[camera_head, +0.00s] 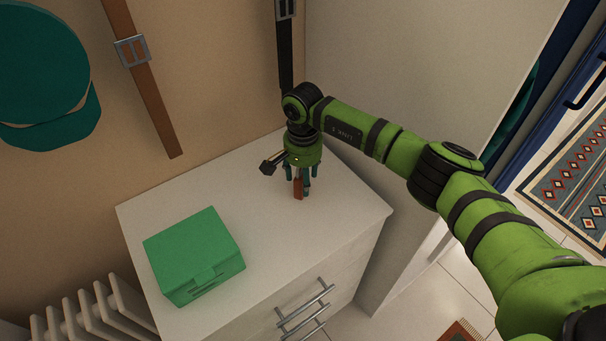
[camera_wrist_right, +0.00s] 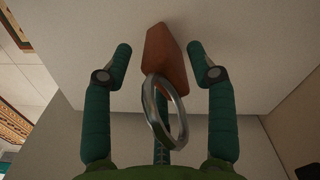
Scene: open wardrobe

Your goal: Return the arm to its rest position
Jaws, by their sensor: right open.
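My right arm (camera_head: 400,152) reaches in from the right, over the white cabinet top (camera_head: 345,205). My right gripper (camera_head: 300,185) points down at the back right of that top, its teal fingers spread. A small orange-brown piece (camera_head: 298,189) is between or just behind the fingers. In the right wrist view this brown piece (camera_wrist_right: 166,60) rests against the white surface, with a metal ring (camera_wrist_right: 153,112) at its near end. The open fingers stand on both sides with visible gaps. My left gripper is not in view.
A green lidded box (camera_head: 190,250) sits on the cabinet's left part. A brown belt (camera_head: 148,85), a black belt (camera_head: 285,50) and a teal cap (camera_head: 45,75) hang at the back wall. A white panel (camera_head: 400,60) stands behind my arm. A radiator (camera_head: 95,315) is lower left.

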